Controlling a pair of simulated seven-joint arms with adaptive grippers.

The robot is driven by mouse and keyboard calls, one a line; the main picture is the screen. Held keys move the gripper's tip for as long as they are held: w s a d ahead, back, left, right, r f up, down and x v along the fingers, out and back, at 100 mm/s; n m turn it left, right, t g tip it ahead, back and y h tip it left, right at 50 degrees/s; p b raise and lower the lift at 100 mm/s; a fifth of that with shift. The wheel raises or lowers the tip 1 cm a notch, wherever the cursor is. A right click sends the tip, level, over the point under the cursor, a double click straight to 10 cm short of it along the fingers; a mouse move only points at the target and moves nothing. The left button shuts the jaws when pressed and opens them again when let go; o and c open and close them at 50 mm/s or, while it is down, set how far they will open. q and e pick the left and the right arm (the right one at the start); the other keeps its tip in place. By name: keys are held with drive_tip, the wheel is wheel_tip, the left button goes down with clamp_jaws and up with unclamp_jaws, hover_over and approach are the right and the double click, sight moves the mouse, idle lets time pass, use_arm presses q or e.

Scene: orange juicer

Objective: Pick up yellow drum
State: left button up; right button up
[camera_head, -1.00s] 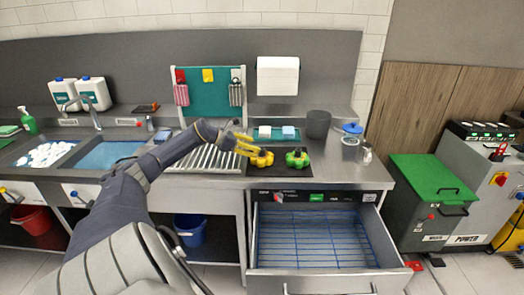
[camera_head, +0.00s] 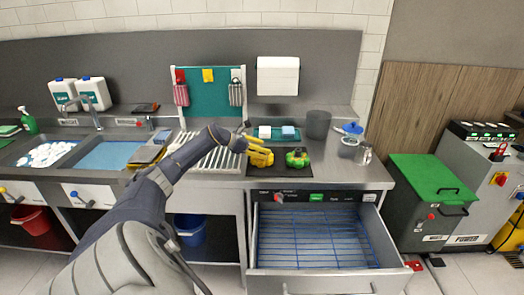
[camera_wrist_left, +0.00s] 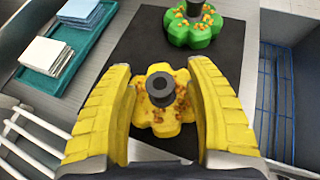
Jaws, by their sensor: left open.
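The yellow drum (camera_wrist_left: 160,102) is a lobed yellow piece with orange bits and a dark central hub. It lies on a black mat (camera_wrist_left: 140,45) on the counter. In the head view the yellow drum (camera_head: 262,160) is partly covered by my left gripper (camera_head: 258,150). In the left wrist view my left gripper (camera_wrist_left: 160,100) is open, with its yellow fingers on either side of the drum. I cannot tell whether the fingers touch it. My right gripper is in neither view.
A green drum (camera_head: 297,158) sits on the mat to the right. A teal tray (camera_wrist_left: 65,50) with folded cloths lies behind. An open drawer (camera_head: 315,237) with a blue wire rack juts out below the counter. A white slatted rack (camera_head: 215,155) is to the left.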

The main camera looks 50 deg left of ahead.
use_arm(q)
drive_tip(key=shift+c, duration=0.2)
clamp_jaws()
drive_tip(key=shift+r, duration=0.1)
idle(0.5)
